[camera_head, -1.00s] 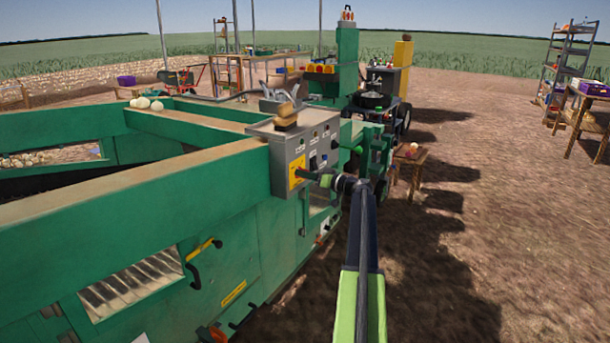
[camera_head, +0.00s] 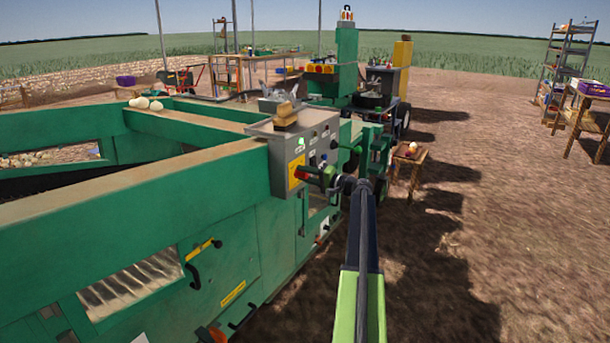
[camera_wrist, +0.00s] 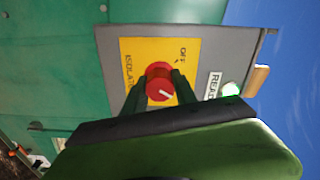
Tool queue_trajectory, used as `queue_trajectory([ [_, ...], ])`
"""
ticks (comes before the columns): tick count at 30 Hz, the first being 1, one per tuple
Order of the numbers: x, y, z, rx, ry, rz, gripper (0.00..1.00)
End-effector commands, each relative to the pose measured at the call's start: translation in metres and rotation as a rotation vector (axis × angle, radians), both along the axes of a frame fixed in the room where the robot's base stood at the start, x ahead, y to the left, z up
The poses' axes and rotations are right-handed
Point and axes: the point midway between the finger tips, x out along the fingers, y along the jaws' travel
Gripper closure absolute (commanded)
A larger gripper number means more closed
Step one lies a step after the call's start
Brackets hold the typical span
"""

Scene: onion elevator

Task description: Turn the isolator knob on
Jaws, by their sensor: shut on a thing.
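The red isolator knob (camera_wrist: 157,72) sits on a yellow plate (camera_wrist: 130,50) marked OFF and ISOLATOR in the wrist view. A white line on the knob points away from the OFF mark, toward the lower right of the picture. My gripper (camera_wrist: 158,84) is shut on the knob, with one dark finger on each side of it. A green lamp (camera_wrist: 230,89) glows beside the READY label. In the head view, the red knob (camera_head: 300,174) shows just left of my gripper (camera_head: 311,174), and the lit green lamp (camera_head: 301,143) is above it.
The grey control box (camera_head: 284,128) carries other switches on its right face and a brown brush-like item (camera_head: 285,115) on top. The green machine frame (camera_head: 140,195) fills the left. A small wooden stool (camera_head: 410,156) stands beyond; open soil lies to the right.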

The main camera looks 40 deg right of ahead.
Motion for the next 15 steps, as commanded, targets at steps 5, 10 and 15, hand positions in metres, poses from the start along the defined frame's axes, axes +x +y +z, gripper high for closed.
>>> queue_trajectory([
  [5,-0.0005,-0.0013,-0.0002,0.112,0.028,-0.002,1.0],
  [10,-0.0004,-0.0012,-0.0004,0.186,0.047,-0.002,1.0],
  [15,-0.0004,-0.001,-0.0004,0.228,0.057,-0.002,1.0],
])
